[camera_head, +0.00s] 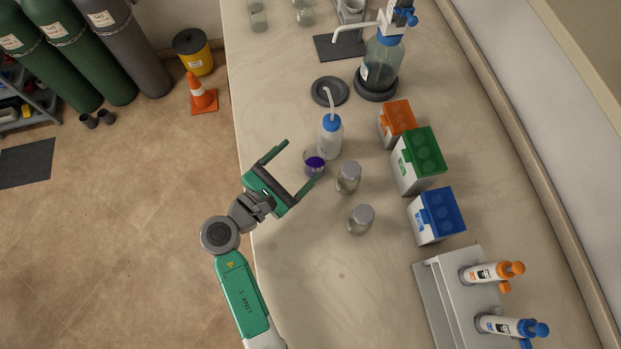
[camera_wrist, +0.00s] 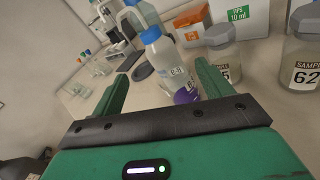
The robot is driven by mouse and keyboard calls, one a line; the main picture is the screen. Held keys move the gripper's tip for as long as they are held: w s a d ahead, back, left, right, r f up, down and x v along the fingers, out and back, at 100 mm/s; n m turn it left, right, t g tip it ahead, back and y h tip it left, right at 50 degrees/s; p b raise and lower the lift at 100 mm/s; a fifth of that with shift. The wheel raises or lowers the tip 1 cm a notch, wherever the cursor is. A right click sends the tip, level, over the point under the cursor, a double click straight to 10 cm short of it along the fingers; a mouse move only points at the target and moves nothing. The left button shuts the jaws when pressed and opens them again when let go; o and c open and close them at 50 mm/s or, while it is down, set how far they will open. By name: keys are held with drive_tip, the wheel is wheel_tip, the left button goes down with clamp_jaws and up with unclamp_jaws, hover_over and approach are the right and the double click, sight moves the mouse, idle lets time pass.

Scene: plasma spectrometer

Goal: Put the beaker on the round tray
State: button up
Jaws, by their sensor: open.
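A small clear beaker (camera_head: 314,162) with purple liquid stands on the bench, by the bench's left side. In the wrist view the beaker (camera_wrist: 186,94) shows as a purple patch near the right finger. My gripper (camera_head: 303,162) is open, its fingers pointing at the beaker; the beaker lies close to the gap, nearer the right finger. I cannot tell if they touch. The dark round tray (camera_head: 323,92) lies empty further up the bench, beyond the wash bottle. It also shows in the wrist view (camera_wrist: 142,72).
A blue-capped wash bottle (camera_head: 330,138) stands right behind the beaker. Two sample jars (camera_head: 348,177) (camera_head: 360,219) are to the right. Orange, green and blue boxes (camera_head: 418,160) line the back. A large bottle with a dispenser (camera_head: 381,65) stands near the tray. The front bench area is clear.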

sight(307, 166)
drive_tip(key=f+n, duration=0.1)
drive_tip(key=s+f+n, duration=0.1)
drive_tip(key=f, duration=0.1)
drive_tip(key=s+f+n+b, duration=0.1)
drive_tip(key=f, duration=0.1)
drive_tip(key=shift+a+f+t+h, duration=0.2)
drive_tip(key=shift+a+t+h, duration=0.1)
drive_tip(key=shift+t, duration=0.1)
drive_tip(key=shift+n, duration=0.4)
drive_tip(key=x, duration=0.4)
drive_tip(key=b+x, duration=0.1)
drive_tip(key=x, duration=0.2)
drive_tip(key=shift+w+d+r, duration=0.15)
drive_tip(key=shift+w+r, duration=0.1)
drive_tip(key=shift+w, duration=0.15)
drive_tip(key=c, duration=1.2)
wheel_tip(307, 166, up, 18)
drive_tip(key=p, duration=0.5)
drive_tip(key=shift+p, duration=0.4)
